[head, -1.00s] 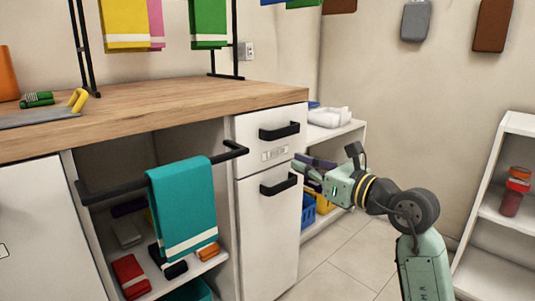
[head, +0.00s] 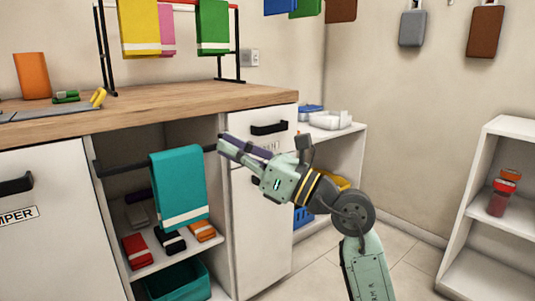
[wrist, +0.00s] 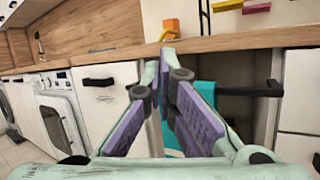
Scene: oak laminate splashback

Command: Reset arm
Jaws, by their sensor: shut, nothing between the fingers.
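My gripper (head: 222,143) is shut and empty, with purple finger pads. In the head view it is in front of the counter's drawer unit, its fingertips at the right end of the black towel bar in the picture; whether they touch it I cannot tell. In the wrist view the gripper (wrist: 168,62) points at the cabinet front below the counter edge. A teal towel (head: 180,187) with a white stripe hangs on the bar, left of my gripper. In the wrist view the teal towel (wrist: 206,92) is partly hidden behind the fingers.
The wooden counter (head: 180,98) runs along the wall above the open cabinet. Folded towels and a teal bin (head: 178,280) are in the cabinet. A white shelf (head: 490,235) with red-lidded jars stands at the right. Floor between shelf and cabinet (head: 315,270) is clear.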

